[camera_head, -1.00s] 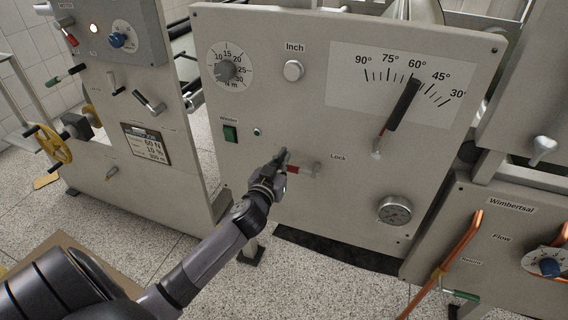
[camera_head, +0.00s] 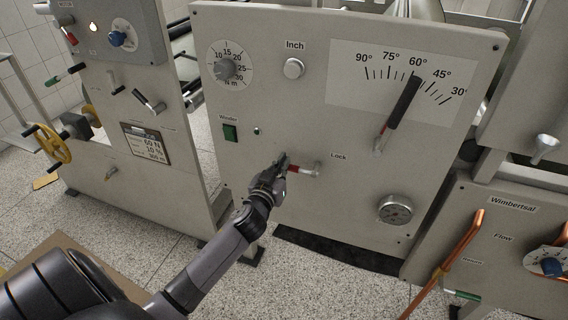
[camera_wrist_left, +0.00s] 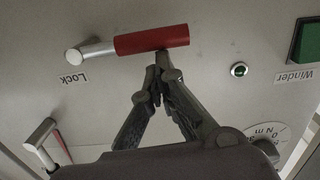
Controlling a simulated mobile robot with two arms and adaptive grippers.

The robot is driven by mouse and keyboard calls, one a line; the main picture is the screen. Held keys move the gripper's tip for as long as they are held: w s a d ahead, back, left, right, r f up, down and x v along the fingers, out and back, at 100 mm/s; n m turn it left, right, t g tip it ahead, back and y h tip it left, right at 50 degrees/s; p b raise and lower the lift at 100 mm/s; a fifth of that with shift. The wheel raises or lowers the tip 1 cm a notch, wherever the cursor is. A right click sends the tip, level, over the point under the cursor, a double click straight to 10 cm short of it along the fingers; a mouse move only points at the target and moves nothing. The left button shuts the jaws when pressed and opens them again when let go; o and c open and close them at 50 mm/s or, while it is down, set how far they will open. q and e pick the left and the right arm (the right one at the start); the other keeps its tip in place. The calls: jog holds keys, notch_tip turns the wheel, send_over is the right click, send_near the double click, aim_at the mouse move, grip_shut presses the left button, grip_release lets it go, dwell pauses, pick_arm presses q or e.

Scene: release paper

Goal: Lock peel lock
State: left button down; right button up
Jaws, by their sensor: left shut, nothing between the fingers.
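The lock lever (camera_head: 305,169) has a red handle and a metal pivot arm, beside the "Lock" label on the grey panel (camera_head: 270,105). Its handle lies about level, pointing left. The lever also shows in the left wrist view (camera_wrist_left: 152,40), where the picture is upside down. My left gripper (camera_head: 281,158) is shut and empty at the free end of the red handle. In the wrist view its fingertips (camera_wrist_left: 162,62) meet at the handle's edge; I cannot tell whether they touch it. The angle lever (camera_head: 404,103), with a black grip, points up between 60° and 45°.
A small green lamp (camera_head: 257,131) sits beside the green Winder switch (camera_head: 230,132). Copper pipes (camera_head: 460,245) stand at the right.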

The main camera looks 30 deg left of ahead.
pick_arm(q)
jog(key=shift+a+f+n, duration=0.1)
jog(key=shift+f+n, duration=0.2)
jog(key=shift+f, duration=0.05)
jog(key=d+f+n+b, duration=0.2)
jog(key=d+f+n, duration=0.1)
jog(key=f+n, duration=0.7)
jog(key=n, duration=0.3)
jog(key=shift+w+d+f+h, duration=0.15)
jog(key=shift+w+d+h, duration=0.05)
jog(key=shift+w+h, duration=0.15)
jog(key=shift+d, duration=0.1)
dwell(0.4)
dwell(0.4)
